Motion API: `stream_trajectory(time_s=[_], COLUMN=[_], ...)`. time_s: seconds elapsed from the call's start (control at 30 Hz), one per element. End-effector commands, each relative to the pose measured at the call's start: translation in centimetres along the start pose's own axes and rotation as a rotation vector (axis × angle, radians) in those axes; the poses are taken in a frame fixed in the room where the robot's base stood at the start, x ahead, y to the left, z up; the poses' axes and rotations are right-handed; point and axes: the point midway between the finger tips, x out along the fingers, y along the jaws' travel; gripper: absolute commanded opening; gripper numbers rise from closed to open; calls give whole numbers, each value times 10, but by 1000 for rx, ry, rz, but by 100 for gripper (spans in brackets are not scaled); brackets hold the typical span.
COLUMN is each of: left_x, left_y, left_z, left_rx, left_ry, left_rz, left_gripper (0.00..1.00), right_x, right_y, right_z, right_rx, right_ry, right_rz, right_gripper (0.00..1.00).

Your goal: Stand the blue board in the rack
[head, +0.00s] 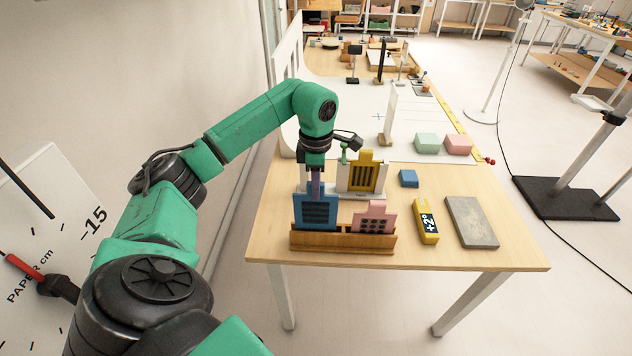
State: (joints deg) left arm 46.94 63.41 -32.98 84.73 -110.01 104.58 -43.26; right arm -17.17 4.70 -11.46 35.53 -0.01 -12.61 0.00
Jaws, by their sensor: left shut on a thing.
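The blue board (315,212) is upright at the left part of the wooden rack (342,242). Its lower edge meets or passes behind the rack's front wall, and I cannot tell whether it rests on the rack's floor. My left gripper (316,188) comes down from above and is shut on the blue board's top part. A pink board (373,220) stands in the right part of the same rack. My right gripper is not in view.
A yellow board (364,175) stands in a white holder behind the rack. To the right lie a blue block (408,178), a yellow "+2°" block (426,222) and a grey slab (471,222). Green (427,143) and pink (457,144) blocks sit farther back.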

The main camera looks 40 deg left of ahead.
Motion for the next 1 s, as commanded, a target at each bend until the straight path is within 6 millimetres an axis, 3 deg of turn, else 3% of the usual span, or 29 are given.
stream_trajectory(time_s=[1.0], left_x=[42], left_y=[0], left_z=[0], left_rx=[0], left_ry=[0], left_rz=[-1], left_gripper=[0], right_x=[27], right_y=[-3], right_z=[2], right_rx=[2], right_ry=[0], right_rz=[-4], right_gripper=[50])
